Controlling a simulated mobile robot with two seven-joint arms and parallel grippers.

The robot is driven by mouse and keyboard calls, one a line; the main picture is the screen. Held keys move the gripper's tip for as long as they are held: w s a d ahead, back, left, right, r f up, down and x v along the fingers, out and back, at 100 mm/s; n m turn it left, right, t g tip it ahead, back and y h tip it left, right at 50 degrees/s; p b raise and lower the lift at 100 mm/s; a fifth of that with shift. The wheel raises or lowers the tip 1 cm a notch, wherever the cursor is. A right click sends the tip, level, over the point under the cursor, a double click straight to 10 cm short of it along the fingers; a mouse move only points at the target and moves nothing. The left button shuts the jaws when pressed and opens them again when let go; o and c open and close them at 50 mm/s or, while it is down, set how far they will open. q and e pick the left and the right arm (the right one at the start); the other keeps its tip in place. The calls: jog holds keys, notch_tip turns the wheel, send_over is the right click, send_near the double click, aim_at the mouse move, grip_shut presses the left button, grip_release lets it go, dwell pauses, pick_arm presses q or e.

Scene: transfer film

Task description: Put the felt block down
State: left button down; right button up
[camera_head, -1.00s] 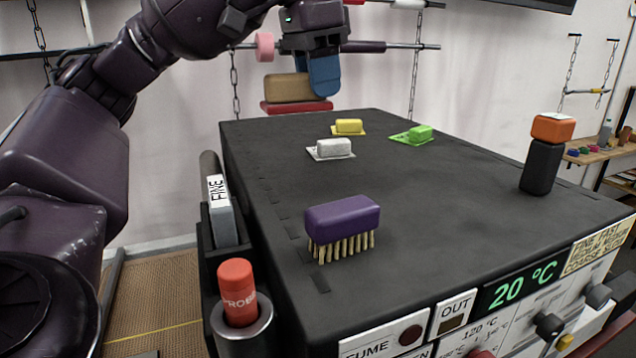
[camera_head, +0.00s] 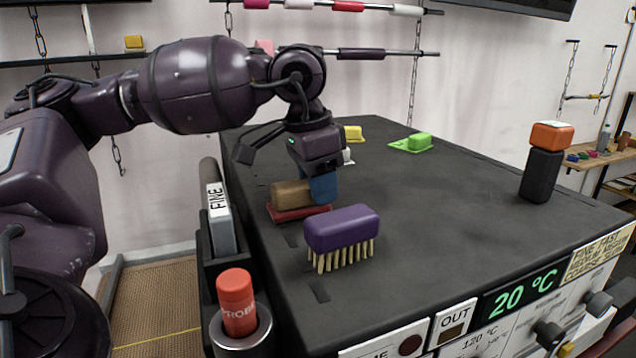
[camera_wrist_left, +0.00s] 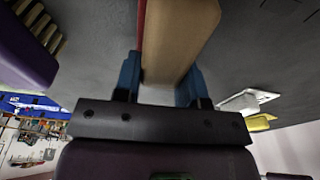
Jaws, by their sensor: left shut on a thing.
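The felt block (camera_head: 292,193) is a tan wooden block with a red felt base. It is near the left edge of the black bench top (camera_head: 440,225), behind and left of the purple brush. My left gripper (camera_head: 320,187) is shut on it, reaching down from above. In the left wrist view the tan block (camera_wrist_left: 182,40) sits between the blue fingers (camera_wrist_left: 160,85), with a strip of red felt along one side. The felt looks low, at or just above the top; I cannot tell whether it touches. My right gripper is not in view.
The purple brush (camera_head: 342,229) stands bristles down close in front. An orange-topped black holder (camera_head: 541,165) stands right. A red probe (camera_head: 236,300) is at the front left.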

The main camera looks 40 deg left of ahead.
aim_at(306, 182)
pick_arm(q)
jog(key=shift+f, duration=0.15)
jog(key=shift+f, duration=0.15)
jog(key=c, duration=0.7)
grip_release()
jog(key=shift+r, duration=0.2)
notch_tip(306, 182, up, 12)
jog(key=s, duration=0.1)
jog(key=shift+s+a+b, duration=0.4)
jog(key=shift+a, duration=0.05)
